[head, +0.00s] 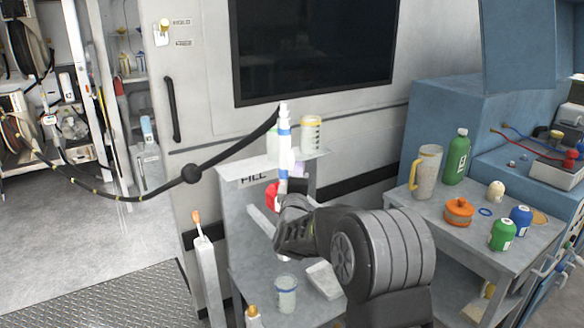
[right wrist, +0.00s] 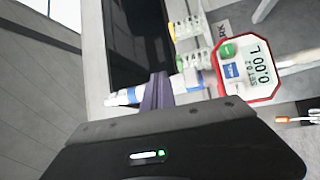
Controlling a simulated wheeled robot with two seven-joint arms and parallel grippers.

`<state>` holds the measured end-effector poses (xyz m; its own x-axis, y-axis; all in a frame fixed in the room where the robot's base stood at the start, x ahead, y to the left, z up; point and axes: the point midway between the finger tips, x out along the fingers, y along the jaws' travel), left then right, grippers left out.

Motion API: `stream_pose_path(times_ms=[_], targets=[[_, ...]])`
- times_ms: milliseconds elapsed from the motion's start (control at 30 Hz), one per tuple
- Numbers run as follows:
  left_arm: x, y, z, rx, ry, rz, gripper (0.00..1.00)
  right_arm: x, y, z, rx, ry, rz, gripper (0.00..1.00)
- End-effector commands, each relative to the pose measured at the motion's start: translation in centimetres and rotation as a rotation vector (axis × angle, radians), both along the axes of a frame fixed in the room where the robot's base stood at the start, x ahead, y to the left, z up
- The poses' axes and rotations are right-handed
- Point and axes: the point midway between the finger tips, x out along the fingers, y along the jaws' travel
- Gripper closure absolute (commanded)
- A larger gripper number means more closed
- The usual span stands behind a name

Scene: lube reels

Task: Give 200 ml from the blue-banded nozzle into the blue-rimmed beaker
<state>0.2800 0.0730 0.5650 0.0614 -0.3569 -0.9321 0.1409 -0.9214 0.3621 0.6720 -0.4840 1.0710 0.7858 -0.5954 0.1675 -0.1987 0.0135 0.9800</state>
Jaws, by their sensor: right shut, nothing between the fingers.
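The white nozzle with a blue band (head: 284,126) stands upright by the FILL stand, its hose leading up and left. In the right wrist view the blue band (right wrist: 127,96) lies sideways at left. A red-framed meter (right wrist: 247,68) reads 0.00 L and SET 0.2, with green and blue buttons; its red edge (head: 271,195) shows in the head view. A clear beaker with a bluish rim (head: 286,296) stands on the stand's lower shelf. My right gripper (head: 285,203) is shut and empty close to the meter and nozzle; its fingertips are partly hidden. My left gripper is out of view.
Yellow-rimmed (head: 311,134) and green-rimmed (head: 273,146) beakers stand on the upper shelf. An orange-tipped post (head: 197,220) stands left.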

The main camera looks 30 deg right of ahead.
Motion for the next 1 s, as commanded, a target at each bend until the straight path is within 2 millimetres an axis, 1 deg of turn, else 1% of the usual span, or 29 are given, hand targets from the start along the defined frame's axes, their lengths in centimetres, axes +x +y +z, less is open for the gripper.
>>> stream_pose_path(times_ms=[667, 1000], targets=[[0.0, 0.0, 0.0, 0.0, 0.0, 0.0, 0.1, 0.02, 0.0, -0.01, 0.0, 0.0, 0.0, 1.0], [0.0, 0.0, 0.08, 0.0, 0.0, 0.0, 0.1, 0.77, -0.03, -0.27, 0.001, 0.001, -0.001, 1.0]])
